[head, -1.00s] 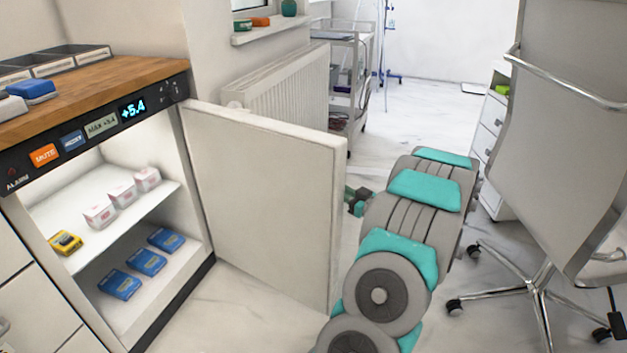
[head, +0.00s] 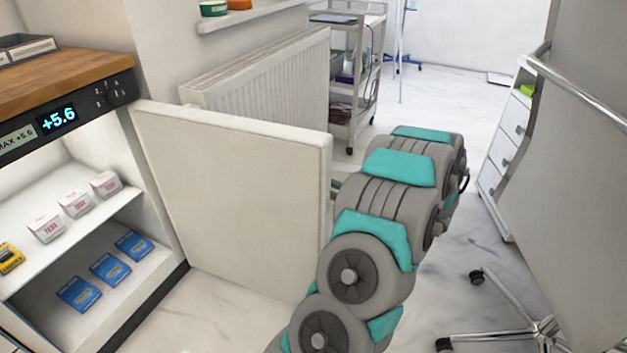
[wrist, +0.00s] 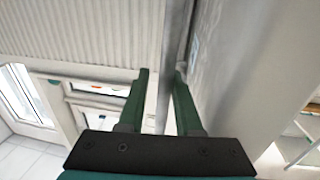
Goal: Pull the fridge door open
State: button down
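The fridge door (head: 230,190) is a white slab standing wide open, swung out to the right of the lit fridge (head: 142,292). Its inner face shows in the head view. My gripper (head: 337,187) is mostly hidden behind the door's free edge; only a bit of green shows. In the wrist view, the two green fingers of my gripper (wrist: 162,90) stand apart, one on each side of a narrow upright strip, which looks like the door's edge or handle. I cannot tell whether they touch it.
A ribbed radiator (head: 265,85) is on the wall behind the door. A metal trolley (head: 350,80) stands farther back. Boxes sit on the fridge shelves. Marble floor lies between.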

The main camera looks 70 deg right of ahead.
jog(key=shift+s+d+r+h, duration=0.2)
jog(key=shift+d+h, duration=0.1)
jog(key=shift+d, duration=0.25)
jog(key=c, duration=1.1)
grip_release()
jog(key=shift+d, duration=0.1)
jog(key=shift+b+v, duration=0.45)
jog(key=shift+v, duration=3.45)
jog(key=shift+w+f, duration=0.1)
jog(key=shift+f, duration=0.05)
